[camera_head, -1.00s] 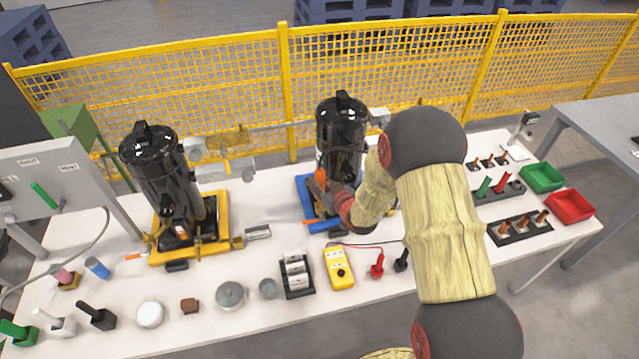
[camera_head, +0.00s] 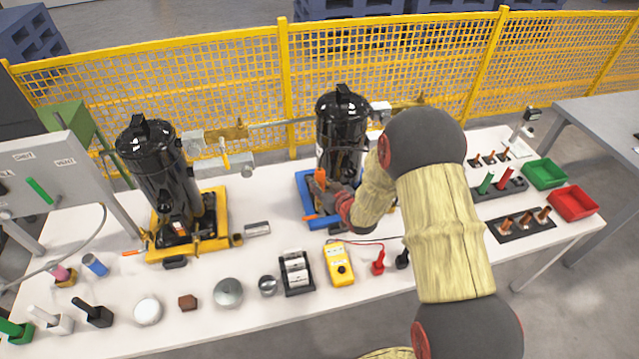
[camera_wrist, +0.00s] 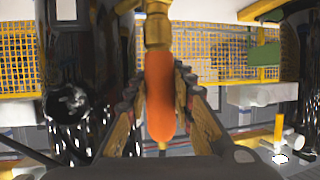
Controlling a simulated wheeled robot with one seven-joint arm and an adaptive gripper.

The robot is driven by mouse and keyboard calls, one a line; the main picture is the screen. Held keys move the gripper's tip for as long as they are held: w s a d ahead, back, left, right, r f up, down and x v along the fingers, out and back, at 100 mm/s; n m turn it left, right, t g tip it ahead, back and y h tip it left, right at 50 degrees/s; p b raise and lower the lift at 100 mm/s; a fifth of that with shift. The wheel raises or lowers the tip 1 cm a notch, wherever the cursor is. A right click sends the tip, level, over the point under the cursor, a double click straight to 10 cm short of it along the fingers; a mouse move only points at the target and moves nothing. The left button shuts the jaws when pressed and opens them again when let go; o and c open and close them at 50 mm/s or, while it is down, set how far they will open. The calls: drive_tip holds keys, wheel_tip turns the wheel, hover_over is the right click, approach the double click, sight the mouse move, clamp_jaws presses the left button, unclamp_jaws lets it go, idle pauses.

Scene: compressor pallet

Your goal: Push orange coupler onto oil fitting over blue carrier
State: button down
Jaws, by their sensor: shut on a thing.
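The blue carrier (camera_head: 306,206) sits on the white table at the middle, with a black compressor (camera_head: 341,125) upright on it. My gripper (camera_head: 322,189) is at the front of this compressor, above the carrier. In the wrist view my gripper (camera_wrist: 160,105) is shut on the orange coupler (camera_wrist: 159,88), one finger on each side. The coupler also shows in the head view (camera_head: 320,175). A brass fitting (camera_wrist: 156,25) lines up with the coupler's far end in the wrist view. I cannot tell whether the coupler is fully seated on it.
A second black compressor (camera_head: 160,175) stands on a yellow carrier (camera_head: 221,210) at left. A yellow meter (camera_head: 339,263), small caps and plugs line the front edge. Green (camera_head: 544,174) and red (camera_head: 574,202) bins stand at right. A yellow fence (camera_head: 230,90) runs behind.

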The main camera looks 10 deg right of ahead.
drive_tip(key=shift+f, duration=0.1)
drive_tip(key=c, duration=1.6)
unclamp_jaws()
drive_tip(key=shift+o, duration=0.7)
drive_tip(key=shift+s, duration=0.1)
drive_tip(key=v, duration=1.2)
